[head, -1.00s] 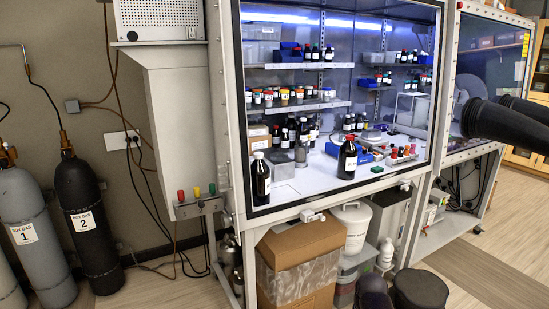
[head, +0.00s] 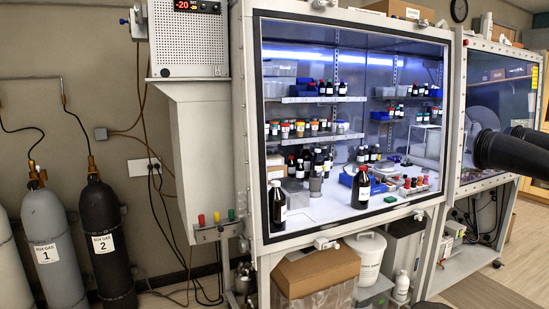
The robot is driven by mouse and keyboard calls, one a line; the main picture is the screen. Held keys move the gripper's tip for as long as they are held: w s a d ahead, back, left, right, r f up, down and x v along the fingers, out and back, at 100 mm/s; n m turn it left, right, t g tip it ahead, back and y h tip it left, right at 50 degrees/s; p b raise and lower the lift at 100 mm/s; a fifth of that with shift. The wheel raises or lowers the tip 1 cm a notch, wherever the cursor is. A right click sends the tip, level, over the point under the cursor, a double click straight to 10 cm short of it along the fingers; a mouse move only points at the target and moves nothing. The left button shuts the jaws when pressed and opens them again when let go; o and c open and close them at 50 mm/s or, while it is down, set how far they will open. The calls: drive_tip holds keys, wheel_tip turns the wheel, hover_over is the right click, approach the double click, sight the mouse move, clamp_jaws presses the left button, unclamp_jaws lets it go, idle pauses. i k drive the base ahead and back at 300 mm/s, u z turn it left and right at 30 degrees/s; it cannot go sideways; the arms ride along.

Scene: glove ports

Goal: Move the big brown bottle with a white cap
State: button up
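A big dark brown bottle with a white cap and white label (head: 277,207) stands upright at the front left of the lit cabinet's white work surface (head: 322,212), close to the left frame. My gripper is not in view.
The lit cabinet's frame (head: 247,130) surrounds the bottles. Shelves hold several small jars (head: 306,129). A blue tray (head: 348,180) and small colour-capped vials stand at right. Black glove sleeves (head: 510,152) jut out at far right. Gas cylinders (head: 105,245) stand left; a cardboard box (head: 318,268) is below.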

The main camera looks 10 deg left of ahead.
sight(277, 198)
drive_tip(key=k, duration=1.1)
drive_tip(key=z, duration=0.45)
drive_tip(key=i, duration=1.9)
drive_tip(key=u, duration=0.65)
drive_tip(key=i, duration=0.6)
drive_tip(key=u, duration=0.4)
